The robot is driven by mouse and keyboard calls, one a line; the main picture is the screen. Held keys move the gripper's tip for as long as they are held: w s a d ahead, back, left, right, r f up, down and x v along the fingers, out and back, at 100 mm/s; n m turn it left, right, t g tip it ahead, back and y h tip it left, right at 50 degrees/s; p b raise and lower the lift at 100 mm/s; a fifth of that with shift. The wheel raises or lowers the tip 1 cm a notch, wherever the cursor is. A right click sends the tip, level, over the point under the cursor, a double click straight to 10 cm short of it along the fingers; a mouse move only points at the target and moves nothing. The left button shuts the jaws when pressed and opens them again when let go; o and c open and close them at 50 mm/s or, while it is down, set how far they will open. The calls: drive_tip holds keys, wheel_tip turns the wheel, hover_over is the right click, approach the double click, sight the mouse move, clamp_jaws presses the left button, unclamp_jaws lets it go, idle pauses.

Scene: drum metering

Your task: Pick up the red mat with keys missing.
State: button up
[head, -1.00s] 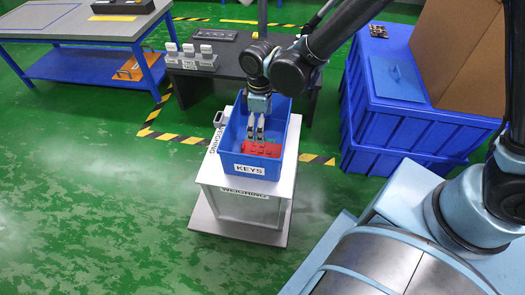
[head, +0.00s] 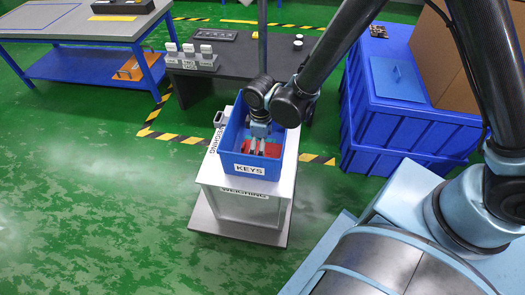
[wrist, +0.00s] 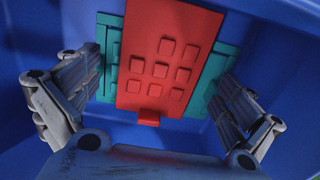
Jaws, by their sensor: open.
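The red mat (wrist: 148,30) lies in the blue bin marked KEYS (head: 235,151). It also shows in the head view (head: 274,151), partly hidden by my gripper. In the wrist view it carries rows of raised square keys; the upper row has a bare spot at its left. A small red tab stands at its near end. The red mat lies on top of a teal mat (wrist: 222,62), which sticks out on both sides. My gripper (wrist: 160,85) is open, reaching down into the bin. One finger is on each side of the red mat, with no clear contact.
The blue bin's walls surround my gripper closely. The bin stands on a white weighing stand (head: 240,208). A dark table (head: 235,62) stands behind it, large blue crates (head: 400,120) stand to the right, and a grey bench (head: 70,25) is at the back left.

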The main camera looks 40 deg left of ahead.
drive_tip(key=shift+f, duration=0.4)
drive_tip(key=c, duration=1.7)
drive_tip(key=shift+o, duration=0.2)
drive_tip(key=shift+r, duration=0.15)
wheel_tip(320, 180, up, 18)
